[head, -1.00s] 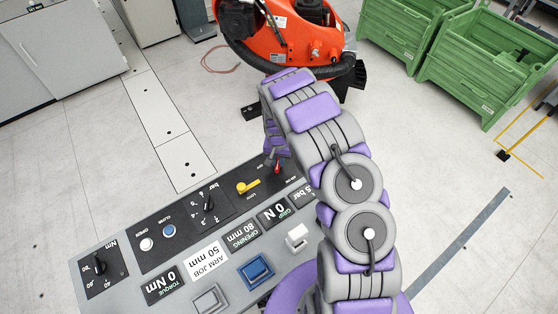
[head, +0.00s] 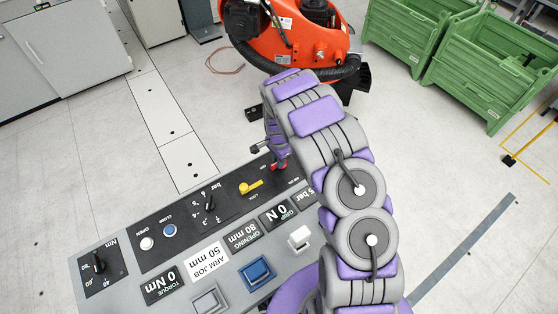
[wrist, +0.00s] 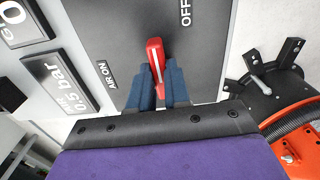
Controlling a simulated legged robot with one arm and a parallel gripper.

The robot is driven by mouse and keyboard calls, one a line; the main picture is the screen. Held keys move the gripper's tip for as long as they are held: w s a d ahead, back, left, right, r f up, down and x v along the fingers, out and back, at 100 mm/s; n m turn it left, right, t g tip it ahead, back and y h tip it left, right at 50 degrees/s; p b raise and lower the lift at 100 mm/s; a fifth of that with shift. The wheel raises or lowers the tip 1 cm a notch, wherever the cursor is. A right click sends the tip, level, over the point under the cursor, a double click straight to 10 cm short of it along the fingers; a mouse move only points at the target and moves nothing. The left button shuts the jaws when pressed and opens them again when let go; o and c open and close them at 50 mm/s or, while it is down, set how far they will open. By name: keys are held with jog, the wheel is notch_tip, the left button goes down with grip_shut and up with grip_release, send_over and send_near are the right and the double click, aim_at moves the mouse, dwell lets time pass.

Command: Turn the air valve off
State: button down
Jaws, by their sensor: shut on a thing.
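The air valve's red handle (wrist: 155,50), with a pale stripe, sits on the dark panel between the printed "AIR ON" at left and "OFF" at upper right in the wrist view. It points up the picture with a slight tilt, lined up with neither label clearly. My gripper (wrist: 159,72) is shut on it, one blue finger on each side. In the head view, my gripper (head: 274,150) is at the panel's far right end, and a bit of the red handle (head: 281,166) shows below it. My arm hides part of the panel there.
A yellow lever (head: 250,187) stands left of the valve on the console (head: 215,250), with knobs, buttons and readouts. A bar readout (wrist: 62,82) is beside the valve. An orange machine (head: 290,40) stands behind, and green crates (head: 480,60) at the right.

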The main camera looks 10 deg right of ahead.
jog(key=shift+w+r+m, duration=0.1)
jog(key=shift+w+m, duration=0.1)
jog(key=shift+m, duration=0.2)
jog(key=c, duration=1.1)
grip_release()
jog(key=shift+s, duration=0.1)
notch_tip(320, 180, up, 17)
jog(key=p, duration=0.2)
jog(key=shift+r+p, duration=0.1)
jog(key=shift+p, duration=0.3)
